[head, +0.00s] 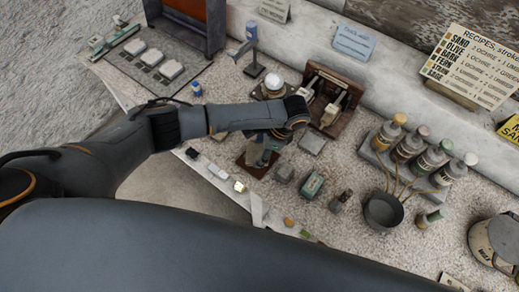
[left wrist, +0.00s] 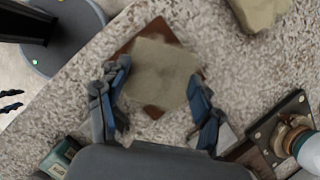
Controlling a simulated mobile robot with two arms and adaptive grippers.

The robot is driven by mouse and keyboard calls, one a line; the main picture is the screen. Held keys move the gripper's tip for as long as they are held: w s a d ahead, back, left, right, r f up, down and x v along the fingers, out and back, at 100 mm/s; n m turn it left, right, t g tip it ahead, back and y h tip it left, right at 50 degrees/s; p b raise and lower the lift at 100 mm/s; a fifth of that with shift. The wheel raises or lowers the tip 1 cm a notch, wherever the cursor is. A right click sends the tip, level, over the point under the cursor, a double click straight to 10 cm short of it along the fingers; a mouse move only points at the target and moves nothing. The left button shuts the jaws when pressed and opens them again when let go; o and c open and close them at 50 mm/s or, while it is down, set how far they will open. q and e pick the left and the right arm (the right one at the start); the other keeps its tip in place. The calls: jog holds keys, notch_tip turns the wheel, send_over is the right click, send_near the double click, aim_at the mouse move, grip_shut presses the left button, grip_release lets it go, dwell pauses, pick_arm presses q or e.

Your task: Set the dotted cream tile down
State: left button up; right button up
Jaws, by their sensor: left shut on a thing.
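The cream tile (left wrist: 162,74) is a plain-looking beige square in the left wrist view; I cannot make out any dots on it. My left gripper (left wrist: 158,88) has its blue-grey fingers on either side of the tile and is shut on it. Behind the tile is a reddish-brown square (left wrist: 133,51), with its corners showing around it. In the head view my left gripper (head: 263,150) is over this brown square (head: 250,169), and the arm hides much of it. I cannot tell whether the tile touches the square. My right gripper is not in view.
Bottles (head: 408,145) and a dark pan (head: 383,211) are farther right.

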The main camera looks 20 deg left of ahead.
pick_arm(q)
jog(key=shift+f+b, duration=0.35)
jog(key=shift+f, duration=0.35)
jog(key=o, duration=1.4)
jog(key=shift+o, duration=0.2)
jog(key=shift+r, duration=0.15)
jog(key=shift+r+p, duration=1.9)
jog(key=shift+p, duration=0.45)
